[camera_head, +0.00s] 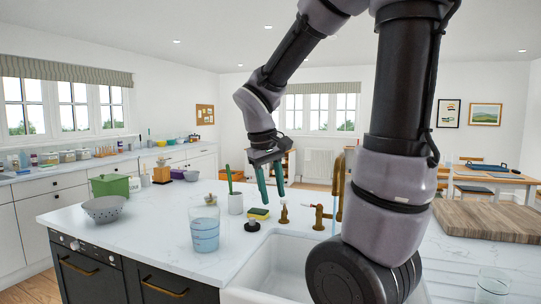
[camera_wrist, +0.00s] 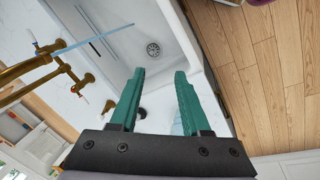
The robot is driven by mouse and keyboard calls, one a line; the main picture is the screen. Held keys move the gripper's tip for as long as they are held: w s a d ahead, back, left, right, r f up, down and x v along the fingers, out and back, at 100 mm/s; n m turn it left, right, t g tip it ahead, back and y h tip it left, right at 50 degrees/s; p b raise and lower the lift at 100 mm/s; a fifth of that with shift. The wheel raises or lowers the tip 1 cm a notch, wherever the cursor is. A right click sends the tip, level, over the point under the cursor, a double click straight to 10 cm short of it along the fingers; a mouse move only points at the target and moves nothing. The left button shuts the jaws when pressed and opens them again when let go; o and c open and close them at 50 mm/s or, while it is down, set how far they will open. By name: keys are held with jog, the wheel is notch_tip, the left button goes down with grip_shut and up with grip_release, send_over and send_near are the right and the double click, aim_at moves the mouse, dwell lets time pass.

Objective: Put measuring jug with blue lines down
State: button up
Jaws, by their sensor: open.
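The clear measuring jug with blue lines (camera_head: 205,231) stands upright on the white island counter (camera_head: 140,228), left of the sink. My gripper (camera_head: 274,201) hangs to the right of the jug and higher, near the sink and the brass tap. Its two green fingers are apart with nothing between them, and it is not touching the jug. In the wrist view my gripper (camera_wrist: 158,72) is open above the sink edge. A pale bluish patch between the finger bases there may be the jug, but the fingers mostly hide it.
The white sink (camera_head: 262,265) and brass tap (camera_head: 339,192) lie right of the jug. A grey colander (camera_head: 104,209) is left; counter between is clear. A glass (camera_head: 492,286) stands front right.

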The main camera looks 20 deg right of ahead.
jog(key=s+a+r+m+t+y, duration=0.3)
jog(key=s+r+m+t+y, duration=0.1)
jog(key=r, duration=0.6)
jog(key=shift+s+a+m+t+y, duration=0.15)
jog(key=shift+s+m+t+y, duration=0.15)
jog(key=shift+s+m+t, duration=0.75)
jog(key=shift+s+r, duration=0.1)
jog(key=shift+s, duration=0.1)
grip_shut()
jog(key=shift+s, duration=0.15)
